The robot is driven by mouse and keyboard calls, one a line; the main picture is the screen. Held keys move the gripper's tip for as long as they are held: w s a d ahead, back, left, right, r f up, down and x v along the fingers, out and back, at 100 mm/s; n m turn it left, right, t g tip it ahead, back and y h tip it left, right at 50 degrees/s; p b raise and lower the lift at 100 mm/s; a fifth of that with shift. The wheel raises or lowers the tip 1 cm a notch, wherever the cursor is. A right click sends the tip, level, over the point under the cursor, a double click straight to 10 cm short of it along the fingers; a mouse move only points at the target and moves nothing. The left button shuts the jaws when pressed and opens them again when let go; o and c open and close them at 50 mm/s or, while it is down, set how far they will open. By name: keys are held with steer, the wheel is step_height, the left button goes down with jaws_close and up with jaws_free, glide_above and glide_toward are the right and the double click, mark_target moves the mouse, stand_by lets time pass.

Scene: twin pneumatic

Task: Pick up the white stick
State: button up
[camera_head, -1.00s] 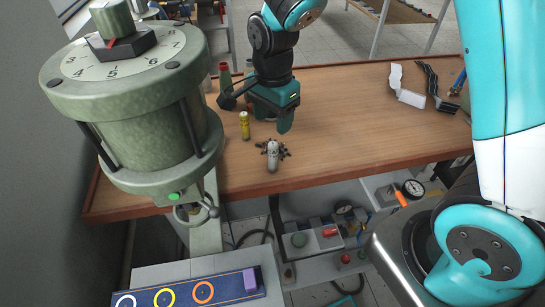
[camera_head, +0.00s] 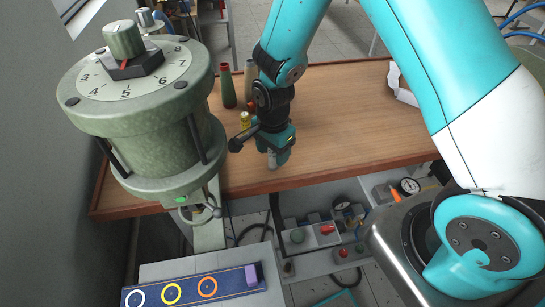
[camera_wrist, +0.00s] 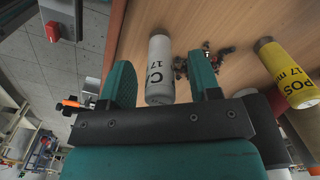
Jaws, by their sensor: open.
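The white stick shows in the wrist view (camera_wrist: 160,62) as a white cylinder with black lettering, between the two green fingers of my gripper (camera_wrist: 162,82). The fingers are open, and a gap shows between them and the stick. In the head view the white stick (camera_head: 272,161) stands near the front edge of the wooden table (camera_head: 340,120), mostly hidden by my gripper (camera_head: 277,157), which is low over it.
A yellow stick (camera_head: 245,121) stands behind and to the left, and shows at the right in the wrist view (camera_wrist: 288,72). A green bottle (camera_head: 229,88) stands behind it. A large green dial drum (camera_head: 150,155) is at left. Small dark bits (camera_wrist: 190,62) lie beside the white stick.

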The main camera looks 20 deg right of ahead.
steer(key=shift+c, duration=0.2)
steer(key=c, duration=1)
steer(key=shift+r, duration=0.15)
step_height(320, 180, up, 20)
steer(key=b, duration=0.2)
steer(key=shift+b, duration=0.35)
steer(key=shift+o, duration=1.4)
steer(key=shift+c, duration=0.8)
steer(key=shift+w+p, duration=0.1)
steer(key=shift+p, duration=0.55)
